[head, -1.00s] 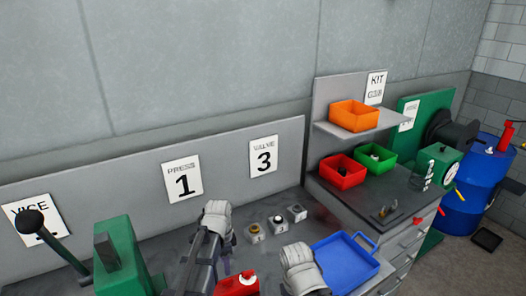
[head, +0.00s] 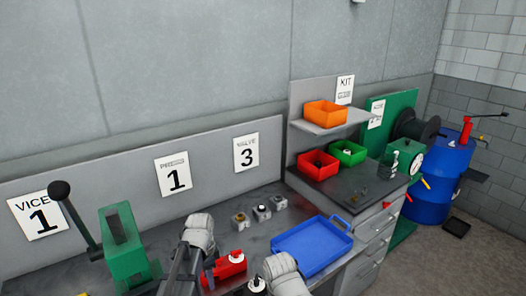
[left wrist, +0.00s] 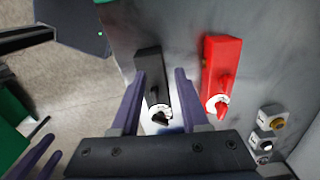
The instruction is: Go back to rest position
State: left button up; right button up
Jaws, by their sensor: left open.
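My left gripper (head: 190,268) is over the front of the bench in the head view, beside a red valve block (head: 226,268). In the left wrist view its two purple fingers (left wrist: 159,73) are apart, with nothing clamped. A black valve block (left wrist: 153,85) with a white dial shows between and beyond them; I cannot tell the height gap. The red block (left wrist: 220,75) stands to the right of the fingers there. My right arm (head: 285,275) is at the bottom of the head view, its fingers hidden. Purple fingers at the lower left of the wrist view (left wrist: 38,158) look like my right gripper's.
A blue tray (head: 340,226) lies right of my arms. Several small fittings (head: 260,213) stand behind. A green vice (head: 128,245) with a black-knobbed lever is at left. Red (head: 318,175), green (head: 355,160) and orange bins (head: 325,122) and a blue drum (head: 440,190) are at right.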

pick_arm(q)
jog(key=s+d+f+n+b, duration=0.4)
jog(key=s+d, duration=0.1)
jog(key=s, duration=0.2)
jog(key=s+d+f+n+y+b, duration=0.1)
jog(key=s+d+f+n+b, duration=0.3)
jog(key=s+d, duration=0.2)
jog(key=shift+s+f+n+b, duration=0.3)
jog(key=shift+s+f+b, duration=0.1)
jog(key=shift+s, duration=0.2)
pick_arm(e)
notch_tip(320, 180, down, 9)
